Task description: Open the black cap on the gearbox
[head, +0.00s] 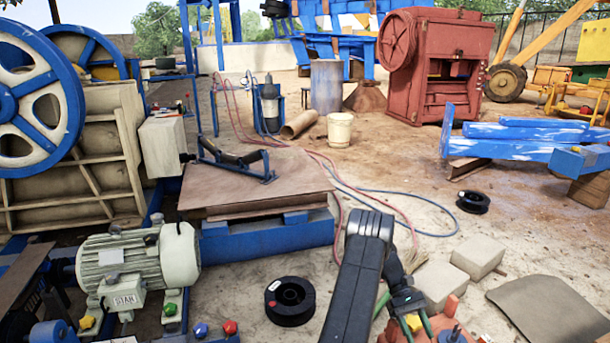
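My dark arm rises from the bottom edge, right of centre, in the head view. What looks like my gripper (406,303) is the small dark part with green pieces beside the arm's right side. It is low in the picture, and its fingers are too small and overlapped to read. Just below and right of it is an orange-red part (450,305) with a blue knob (455,333) and a yellow knob (413,322), cut off by the bottom edge. I cannot tell whether this is the gearbox. No black cap can be made out; my arm hides part of this area.
A grey-green motor (138,262) stands at lower left, with coloured knobs in front. Black spools (290,300) and (473,202) lie on the ground. Concrete blocks (478,256) are right of my arm. Hoses (390,193) cross the floor. A red crusher (437,62) stands behind.

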